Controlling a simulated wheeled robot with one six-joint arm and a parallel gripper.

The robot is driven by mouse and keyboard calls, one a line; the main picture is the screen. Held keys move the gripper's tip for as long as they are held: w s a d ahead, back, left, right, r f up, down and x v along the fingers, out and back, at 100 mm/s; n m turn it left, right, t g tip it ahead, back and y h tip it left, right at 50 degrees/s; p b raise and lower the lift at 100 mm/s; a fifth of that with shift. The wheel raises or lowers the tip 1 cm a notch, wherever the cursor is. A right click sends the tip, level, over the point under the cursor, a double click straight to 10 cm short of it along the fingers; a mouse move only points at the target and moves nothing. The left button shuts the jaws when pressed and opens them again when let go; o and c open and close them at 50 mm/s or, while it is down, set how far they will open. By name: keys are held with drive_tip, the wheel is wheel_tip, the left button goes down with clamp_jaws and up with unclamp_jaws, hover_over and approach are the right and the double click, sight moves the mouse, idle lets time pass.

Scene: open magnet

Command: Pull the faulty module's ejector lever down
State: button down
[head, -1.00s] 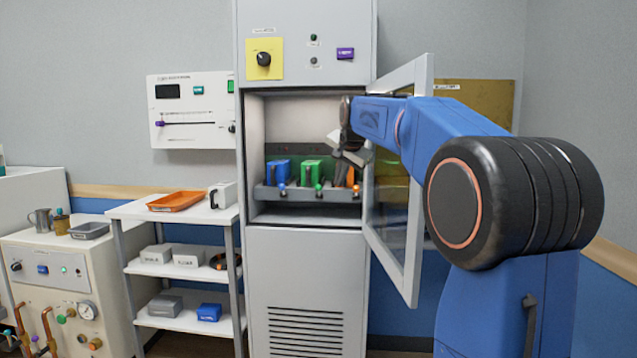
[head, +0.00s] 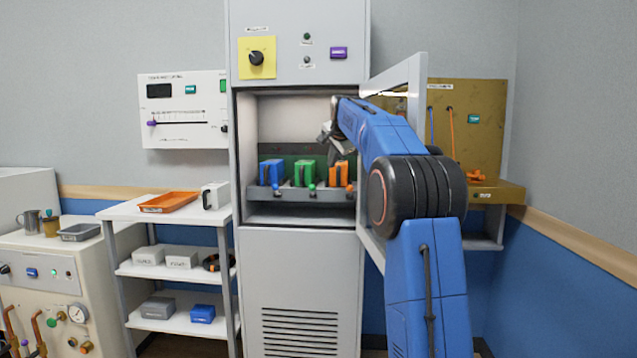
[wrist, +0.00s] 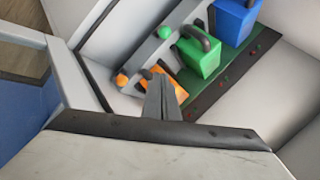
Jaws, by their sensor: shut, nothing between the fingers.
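Three modules stand in a row in the open cabinet bay: blue (head: 271,171), green (head: 304,172) and orange (head: 338,174). Each has a dark handle. Small round knobs of matching colours, blue (head: 276,190), green (head: 312,187) and orange (head: 349,187), sit along the grey rack front. I cannot tell which module is faulty. My gripper (head: 326,142) is shut and empty, inside the bay above the green and orange modules. In the wrist view its fingertips (wrist: 160,82) overlap the orange module (wrist: 167,78), partly hiding it; contact is unclear. The orange knob (wrist: 122,80) shows beside them.
The cabinet's glazed door (head: 416,90) stands open on the right, close alongside my arm. A white shelf unit (head: 120,212) with an orange tray (head: 169,202) stands left of the cabinet. A brass-coloured panel (head: 487,130) with a ledge is at the right.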

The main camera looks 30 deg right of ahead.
sight(312, 191)
drive_tip(key=shift+w+f, duration=0.1)
drive_tip(key=w+a+f, duration=0.1)
drive_tip(key=w+f, duration=0.6)
drive_tip(key=f, duration=0.1)
drive_tip(key=shift+w+f, duration=0.2)
drive_tip(key=shift+f, duration=0.05)
drive_tip(key=shift+a, duration=0.1)
idle(0.4)
